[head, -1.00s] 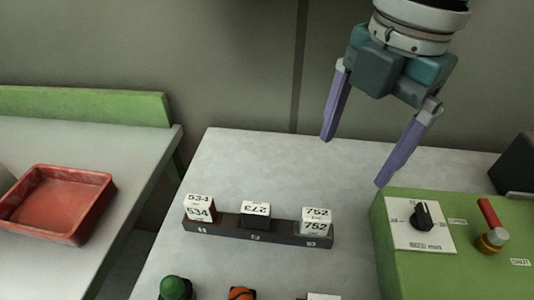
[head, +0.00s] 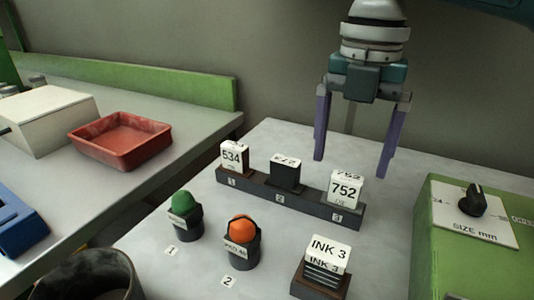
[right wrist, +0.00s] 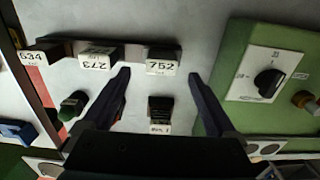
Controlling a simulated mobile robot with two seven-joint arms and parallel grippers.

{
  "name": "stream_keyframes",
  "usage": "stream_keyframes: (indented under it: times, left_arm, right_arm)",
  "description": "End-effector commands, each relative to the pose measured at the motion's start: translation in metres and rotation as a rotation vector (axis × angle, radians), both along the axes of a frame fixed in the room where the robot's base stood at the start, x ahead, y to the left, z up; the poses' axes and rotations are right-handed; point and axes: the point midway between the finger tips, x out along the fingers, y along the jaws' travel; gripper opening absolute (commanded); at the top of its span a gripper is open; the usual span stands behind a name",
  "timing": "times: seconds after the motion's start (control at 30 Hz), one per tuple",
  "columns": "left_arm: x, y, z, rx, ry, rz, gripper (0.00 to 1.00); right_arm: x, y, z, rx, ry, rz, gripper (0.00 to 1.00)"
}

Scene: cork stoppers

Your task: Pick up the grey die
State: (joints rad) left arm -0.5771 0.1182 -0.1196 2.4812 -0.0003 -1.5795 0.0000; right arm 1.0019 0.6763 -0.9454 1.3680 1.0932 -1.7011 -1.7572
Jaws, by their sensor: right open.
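A dark rack (head: 258,190) on the pale table holds three labelled blocks. The block marked 534 (head: 233,157) is in slot 1, a dark block with a white top label (head: 285,174) in slot 2, and the block marked 752 (head: 345,190) in slot 3. Labels cover much of them, so I cannot tell for sure which is the grey die. My right gripper (head: 351,167) is open and empty, pointing down above the slot 3 end. In the right wrist view, the 752 block (right wrist: 162,61) shows between the fingertips (right wrist: 159,75). My left gripper is out of view.
A green-topped holder (head: 185,214), an orange-topped holder (head: 242,240) and an INK 3 block (head: 325,265) stand in front of the rack. A green machine with a dial (head: 473,201) stands at right. A red tray (head: 120,141) lies on the left table.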

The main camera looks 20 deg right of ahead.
Motion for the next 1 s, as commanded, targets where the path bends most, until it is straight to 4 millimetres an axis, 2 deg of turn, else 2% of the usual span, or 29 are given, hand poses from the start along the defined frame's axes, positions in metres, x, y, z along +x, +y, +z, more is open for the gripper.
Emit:
stream_keyframes:
  times: [0.1,0.27,0.57,1.0]
  left_arm:
    - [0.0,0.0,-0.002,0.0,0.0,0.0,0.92]
    - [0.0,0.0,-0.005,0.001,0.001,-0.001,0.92]
    - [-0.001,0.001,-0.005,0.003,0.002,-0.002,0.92]
    - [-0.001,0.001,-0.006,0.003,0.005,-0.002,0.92]
  right_arm:
    - [-0.001,-0.002,-0.021,0.0,0.005,0.0,0.93]
    - [0.0,-0.003,-0.043,-0.002,0.002,-0.001,0.93]
    - [0.0,-0.003,-0.047,-0.001,0.0,0.001,0.91]
    - [0.0,-0.003,-0.047,-0.001,0.0,0.0,0.42]
